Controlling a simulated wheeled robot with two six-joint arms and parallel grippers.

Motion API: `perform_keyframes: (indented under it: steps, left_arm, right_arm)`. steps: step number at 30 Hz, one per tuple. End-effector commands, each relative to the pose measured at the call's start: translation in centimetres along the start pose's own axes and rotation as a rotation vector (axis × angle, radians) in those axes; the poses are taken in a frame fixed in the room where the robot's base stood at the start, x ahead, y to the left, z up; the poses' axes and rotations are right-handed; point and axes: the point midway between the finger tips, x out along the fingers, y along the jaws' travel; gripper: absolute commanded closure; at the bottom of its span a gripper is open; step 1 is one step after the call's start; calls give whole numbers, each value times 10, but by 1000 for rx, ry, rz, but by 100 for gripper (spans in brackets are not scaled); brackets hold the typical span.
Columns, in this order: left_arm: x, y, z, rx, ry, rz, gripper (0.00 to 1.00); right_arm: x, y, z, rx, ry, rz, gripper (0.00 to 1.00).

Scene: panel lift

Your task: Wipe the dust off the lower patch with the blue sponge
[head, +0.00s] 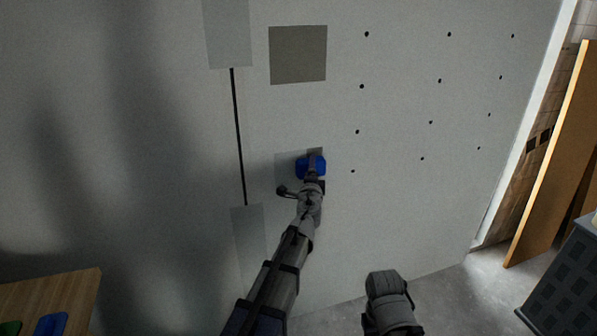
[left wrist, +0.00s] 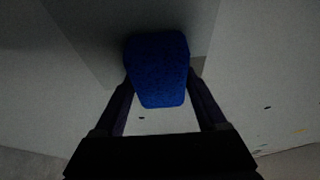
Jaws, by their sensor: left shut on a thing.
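My left gripper (head: 312,176) is shut on the blue sponge (head: 310,165). It holds the sponge at the wall, over the lower patch (head: 286,172). In the left wrist view the sponge (left wrist: 158,70) sits between the two fingers. The patch shows pale grey left of the sponge, with a small darker brownish-grey area above it. The sponge and gripper hide the middle of the patch. Whether the sponge touches the wall is hard to tell. The upper patch (head: 298,55) is evenly grey-brown. Part of my right arm shows at the bottom, without its fingers.
The pale wall panel (head: 410,210) has rows of dark holes on the right. Grey plates (head: 228,32) and a dark vertical line (head: 238,135) are at left. A wooden table (head: 80,290) with a blue item stands bottom left. Boards (head: 550,160) and a dark crate (head: 570,275) are at right.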

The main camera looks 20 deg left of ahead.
Motion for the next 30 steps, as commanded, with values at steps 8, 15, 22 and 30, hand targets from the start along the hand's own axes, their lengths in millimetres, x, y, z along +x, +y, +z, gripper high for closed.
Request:
perform_keyframes:
  steps: [8,15,22,30]
  left_arm:
    - [11,0,-22,0,3,0,84]
    - [21,0,-48,0,1,0,84]
    - [26,0,-64,0,0,0,84]
    - [25,0,-64,0,0,0,84]
  right_arm:
    - [0,0,0,0,0,0,50]
    - [0,0,0,0,0,0,50]
    - [0,0,0,0,0,0,50]
    - [0,0,0,0,0,0,50]
